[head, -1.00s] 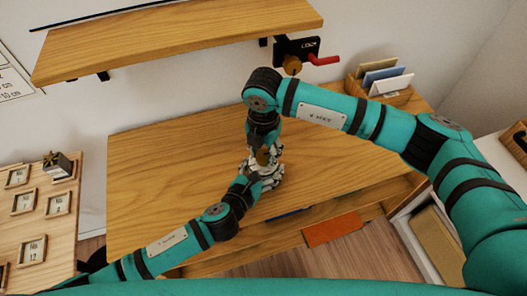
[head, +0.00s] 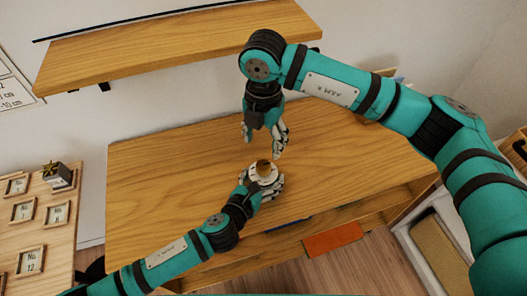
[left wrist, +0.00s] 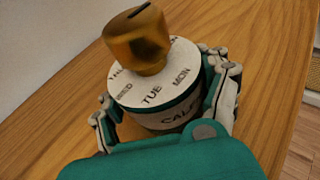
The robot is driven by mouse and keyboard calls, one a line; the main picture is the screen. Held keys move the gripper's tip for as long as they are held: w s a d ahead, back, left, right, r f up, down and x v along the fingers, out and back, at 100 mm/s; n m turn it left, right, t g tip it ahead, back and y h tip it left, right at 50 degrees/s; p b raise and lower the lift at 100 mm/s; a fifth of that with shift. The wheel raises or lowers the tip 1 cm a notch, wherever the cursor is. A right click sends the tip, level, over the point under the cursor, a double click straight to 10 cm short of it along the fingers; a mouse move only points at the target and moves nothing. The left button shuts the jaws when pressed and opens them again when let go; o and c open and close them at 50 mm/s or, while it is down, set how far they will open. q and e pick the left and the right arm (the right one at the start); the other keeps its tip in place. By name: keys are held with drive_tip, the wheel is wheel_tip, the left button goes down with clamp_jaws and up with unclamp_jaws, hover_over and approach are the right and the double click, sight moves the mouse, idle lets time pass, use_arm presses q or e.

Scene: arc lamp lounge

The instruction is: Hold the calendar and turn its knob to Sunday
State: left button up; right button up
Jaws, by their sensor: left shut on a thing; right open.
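The calendar (head: 254,174) is a short round drum with a white top, held just over or on the desk; I cannot tell which. Its brass knob (head: 263,166) stands up from the middle. In the left wrist view the calendar (left wrist: 152,95) shows THU, WED, TUE and MON around the knob (left wrist: 138,40), which has a dark slot on top. I cannot tell which day the slot marks; the far labels are hidden. My left gripper (head: 264,183) is shut around the drum's sides. My right gripper (head: 262,146) is open and empty, apart from the knob, beyond it.
The wooden desk (head: 160,170) is clear around the calendar. A wall shelf (head: 180,40) hangs behind, near my right arm. A board with numbered frames (head: 50,215) is at left. An orange item (head: 333,238) lies below the desk's front edge.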

wheel_tip(320, 180, up, 2)
drive_tip(key=shift+r, duration=0.25)
use_arm(q)
drive_tip(key=o, duration=1.6)
